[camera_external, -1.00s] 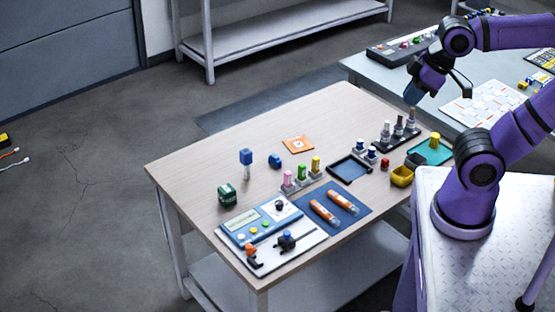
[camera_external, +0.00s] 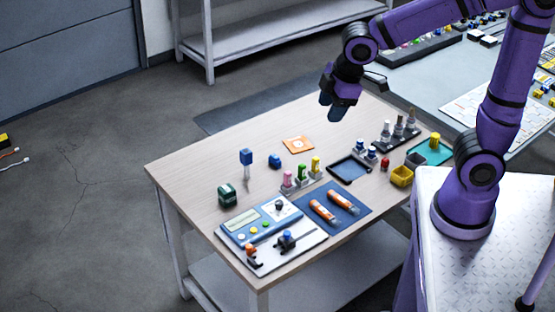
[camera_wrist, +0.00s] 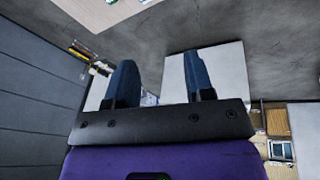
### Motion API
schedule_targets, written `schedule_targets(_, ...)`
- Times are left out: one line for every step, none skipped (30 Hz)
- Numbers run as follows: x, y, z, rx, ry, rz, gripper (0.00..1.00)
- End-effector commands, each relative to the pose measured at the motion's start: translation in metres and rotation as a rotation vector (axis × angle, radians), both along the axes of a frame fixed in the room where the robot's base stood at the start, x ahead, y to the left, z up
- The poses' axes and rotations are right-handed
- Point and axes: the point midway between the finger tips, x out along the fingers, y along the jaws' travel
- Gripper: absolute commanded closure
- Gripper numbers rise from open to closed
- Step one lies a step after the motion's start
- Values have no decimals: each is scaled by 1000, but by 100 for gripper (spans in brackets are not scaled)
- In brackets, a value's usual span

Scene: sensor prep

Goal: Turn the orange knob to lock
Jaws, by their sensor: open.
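The orange knob (camera_external: 249,249) sits at the near left corner of a white panel (camera_external: 302,247) on the wooden table. A second, blue-topped fitting (camera_external: 287,238) stands to its right on the same panel. My gripper (camera_external: 332,110) is in the air above the far part of the table, well away from the knob. In the wrist view its two blue fingers (camera_wrist: 160,82) are apart with nothing between them. The knob cannot be made out in the wrist view.
A blue device with a screen (camera_external: 262,219) lies directly behind the knob. A blue mat (camera_external: 340,207) with orange tubes is to the right. A green block (camera_external: 227,195), a blue-topped post (camera_external: 246,160) and coloured vials (camera_external: 302,172) stand behind. The table's left rear is clear.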

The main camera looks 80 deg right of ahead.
Motion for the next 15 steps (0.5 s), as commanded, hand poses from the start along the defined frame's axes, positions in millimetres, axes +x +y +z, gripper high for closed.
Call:
schedule_targets(15, 0, -11, -11, 20, 30, 52)
schedule_targets(23, 1, -17, -18, 28, 51, 52)
schedule_targets(33, 1, -25, -27, 39, 78, 52)
schedule_targets(41, 1, -31, -33, 48, 99, 52)
schedule_targets(49, 1, -37, -38, 55, 118, 52)
schedule_targets(59, 2, -46, -46, 67, 147, 52)
schedule_targets(66, 2, -54, -51, 76, 167, 52)
schedule_targets(74, 2, -61, -56, 83, 188, 52)
schedule_targets(83, 3, -71, -63, 95, 215, 52)
schedule_targets(90, 3, -79, -67, 103, 236, 52)
schedule_targets(97, 3, -88, -71, 112, 258, 52)
schedule_targets(106, 4, -99, -75, 122, 284, 52)
schedule_targets(113, 4, -108, -78, 130, 305, 52)
schedule_targets(119, 5, -117, -81, 138, 327, 52)
schedule_targets(127, 5, -129, -85, 149, 354, 52)
